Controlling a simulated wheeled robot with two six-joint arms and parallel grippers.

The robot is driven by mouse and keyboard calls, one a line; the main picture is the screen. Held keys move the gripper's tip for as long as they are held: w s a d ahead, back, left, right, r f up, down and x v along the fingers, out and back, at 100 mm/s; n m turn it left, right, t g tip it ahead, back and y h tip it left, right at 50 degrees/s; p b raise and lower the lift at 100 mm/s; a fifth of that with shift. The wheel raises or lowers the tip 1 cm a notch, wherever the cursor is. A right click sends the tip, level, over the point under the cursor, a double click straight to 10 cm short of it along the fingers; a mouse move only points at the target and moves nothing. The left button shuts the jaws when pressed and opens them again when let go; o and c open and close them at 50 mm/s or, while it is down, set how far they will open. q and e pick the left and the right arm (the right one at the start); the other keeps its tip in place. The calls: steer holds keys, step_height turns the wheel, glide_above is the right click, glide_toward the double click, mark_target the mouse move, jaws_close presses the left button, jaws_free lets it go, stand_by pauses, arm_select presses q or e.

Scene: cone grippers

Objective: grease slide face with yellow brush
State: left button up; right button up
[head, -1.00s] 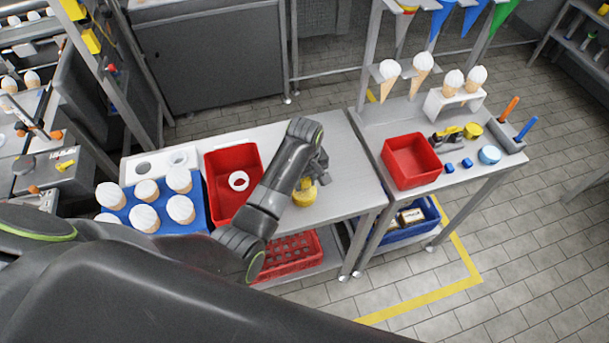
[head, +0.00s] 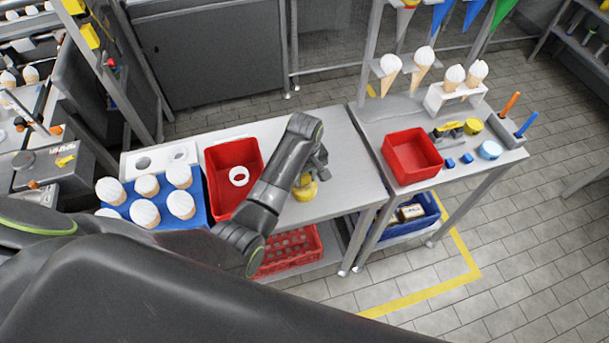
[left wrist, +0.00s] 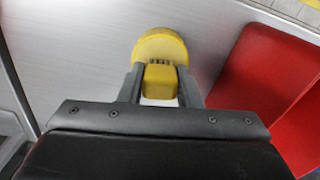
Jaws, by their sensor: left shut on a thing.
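My left gripper (head: 308,178) is over the left table, shut on a yellow brush. In the left wrist view the brush's yellow block (left wrist: 160,77) sits between the two fingers (left wrist: 160,88), with a row of dark bristles beyond it. A round yellow pot (head: 305,191) stands on the table right under the gripper; it also shows in the left wrist view (left wrist: 160,44). The bristles are at or over the pot; I cannot tell whether they touch it. I cannot make out the slide face for sure. My right gripper is out of view.
A red bin (head: 209,158) with a white ring (head: 239,176) stands left of the gripper. A blue tray (head: 203,213) of white-topped cones is farther left. The right table holds another red bin (head: 390,144), blue blocks and a tool holder. A gap separates the tables.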

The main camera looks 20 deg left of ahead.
arm_select(q)
steer(key=shift+f, duration=0.2)
steer(key=shift+f, duration=0.2)
steer(key=shift+s+f, duration=0.1)
stand_by(1.6)
steer(key=shift+r, duration=3.55)
